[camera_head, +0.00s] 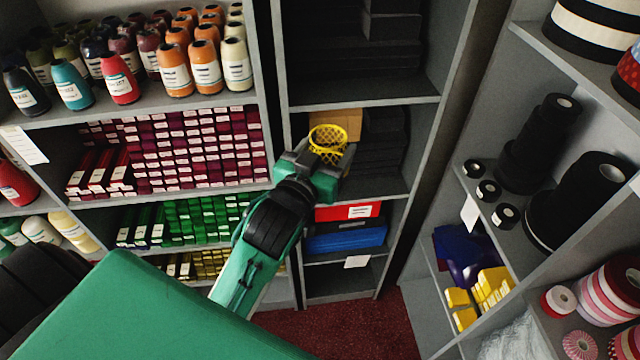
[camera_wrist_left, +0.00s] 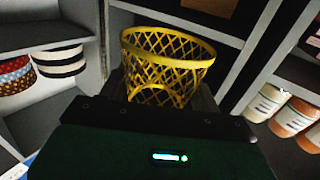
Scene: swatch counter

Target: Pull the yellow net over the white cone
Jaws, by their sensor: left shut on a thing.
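The yellow net (camera_head: 328,143) is an open, basket-like mesh with a thick rim. My left gripper (camera_head: 318,165) is shut on the yellow net and holds it up in front of the middle shelf unit. In the left wrist view the net (camera_wrist_left: 165,62) stands with its wide rim up and its narrower end between the fingers (camera_wrist_left: 165,98). The net looks empty. I cannot make out the white cone for certain; several cream, cone-like spools (camera_head: 236,65) stand on the top left shelf. My right gripper is not in view.
Orange and dark spools (camera_head: 174,68) crowd the left shelf (camera_head: 150,105). Red, green and yellow boxes fill the shelves below. A red box (camera_head: 347,212) and blue box (camera_head: 346,237) lie under my gripper. Black rolls (camera_head: 590,200) stand on the right shelf. The red floor (camera_head: 365,325) is clear.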

